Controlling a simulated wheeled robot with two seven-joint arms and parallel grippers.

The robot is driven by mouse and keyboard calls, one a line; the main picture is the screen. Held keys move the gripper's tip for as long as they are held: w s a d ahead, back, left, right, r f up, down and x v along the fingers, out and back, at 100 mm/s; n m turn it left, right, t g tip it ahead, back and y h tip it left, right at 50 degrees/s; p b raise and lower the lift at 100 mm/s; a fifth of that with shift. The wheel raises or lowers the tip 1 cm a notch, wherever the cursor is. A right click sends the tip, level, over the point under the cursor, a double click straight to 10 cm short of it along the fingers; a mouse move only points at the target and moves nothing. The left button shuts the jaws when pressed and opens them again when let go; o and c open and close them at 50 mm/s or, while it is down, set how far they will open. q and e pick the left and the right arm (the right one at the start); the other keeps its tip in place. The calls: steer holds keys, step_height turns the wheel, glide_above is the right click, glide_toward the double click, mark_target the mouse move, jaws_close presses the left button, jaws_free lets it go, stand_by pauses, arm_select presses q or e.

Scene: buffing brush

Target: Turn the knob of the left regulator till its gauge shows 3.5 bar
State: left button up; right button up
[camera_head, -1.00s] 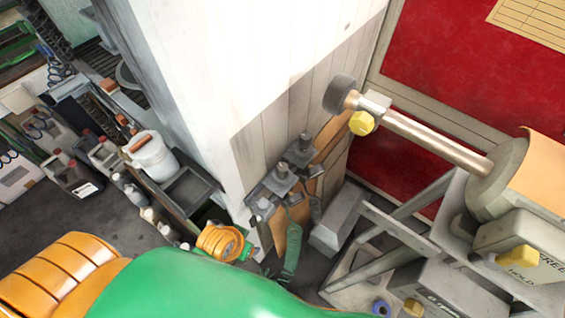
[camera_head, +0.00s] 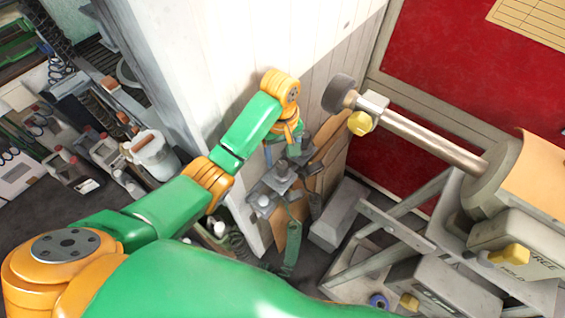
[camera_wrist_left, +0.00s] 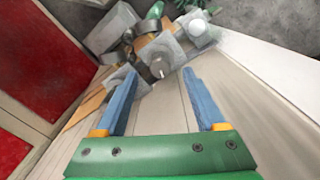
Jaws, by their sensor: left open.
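A row of grey regulator blocks is mounted on a brown board (camera_head: 294,240) at the foot of the white wall. The leftmost block (camera_head: 262,202) has a pale round top, which shows in the left wrist view (camera_wrist_left: 197,27). The block beside it carries an upright grey knob (camera_head: 282,167); in the left wrist view this knob (camera_wrist_left: 158,67) lies between and just beyond my fingertips. My left gripper (camera_head: 271,153) is open and empty, its blue fingers (camera_wrist_left: 160,78) pointing at the blocks. It partly hides the rear of the row. No gauge reading is legible. My right gripper is out of view.
A buffing machine with a long shaft (camera_head: 430,140) and a yellow knob (camera_head: 360,123) stands at right. A grey box (camera_head: 338,215) lies beside the blocks. The white wall (camera_head: 260,50) is close to my left arm.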

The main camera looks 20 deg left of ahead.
mark_target(282, 165)
arm_select(q)
steer(key=shift+w+a+r+n, duration=0.1)
steer(key=shift+w+r+n, duration=0.2)
steer(key=shift+r, duration=0.2)
step_height(282, 165, down, 7)
steer(key=shift+r+p, duration=0.1)
steer(key=shift+p, duration=0.4)
jaws_close()
